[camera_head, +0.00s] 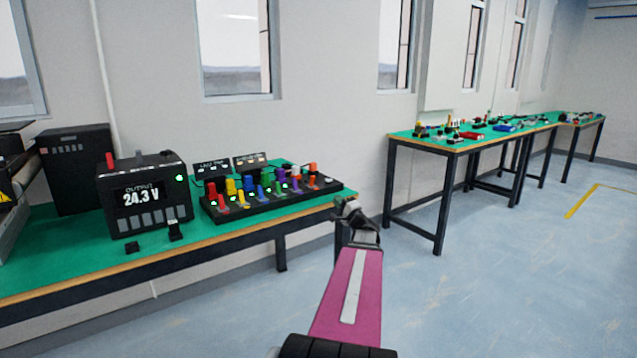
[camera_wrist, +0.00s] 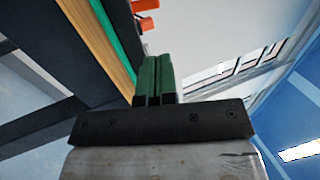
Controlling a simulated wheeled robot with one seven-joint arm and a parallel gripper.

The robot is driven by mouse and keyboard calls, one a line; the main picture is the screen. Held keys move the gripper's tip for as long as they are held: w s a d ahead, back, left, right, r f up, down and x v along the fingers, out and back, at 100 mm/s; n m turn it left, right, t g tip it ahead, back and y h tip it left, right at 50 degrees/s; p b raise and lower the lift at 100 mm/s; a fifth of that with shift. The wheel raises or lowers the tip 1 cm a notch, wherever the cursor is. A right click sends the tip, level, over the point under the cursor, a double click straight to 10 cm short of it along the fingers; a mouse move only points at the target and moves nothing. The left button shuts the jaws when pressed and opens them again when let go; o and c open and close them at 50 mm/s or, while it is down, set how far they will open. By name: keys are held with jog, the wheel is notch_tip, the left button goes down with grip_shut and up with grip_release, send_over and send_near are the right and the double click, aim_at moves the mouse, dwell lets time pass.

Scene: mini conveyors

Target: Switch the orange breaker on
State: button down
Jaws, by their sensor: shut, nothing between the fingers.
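The black breaker panel (camera_head: 272,206) lies on the green bench top, with coloured blocks and levers along it. The orange breaker (camera_head: 312,168) is near its right end; its lever position is too small to tell. Two orange pieces (camera_wrist: 147,24) show at the top of the wrist view, beyond the fingertips and beside the bench edge. My gripper (camera_head: 345,205) is just off the bench's right end, right of the panel and apart from it. Its two green fingers (camera_wrist: 155,62) are shut together with nothing between them.
The power unit (camera_head: 150,212) reading 24.3 V stands left of the panel, with small black blocks in front. Two small label displays (camera_head: 212,168) stand behind the panel. Another green table (camera_head: 480,140) with small parts is at the right. The floor between is clear.

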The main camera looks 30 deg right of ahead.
aim_at(312, 181)
jog(key=shift+w, duration=0.15)
jog(key=x, duration=1.3)
jog(key=shift+w+a+r, duration=0.1)
jog(key=shift+w+r, duration=0.05)
jog(key=shift+w, duration=0.25)
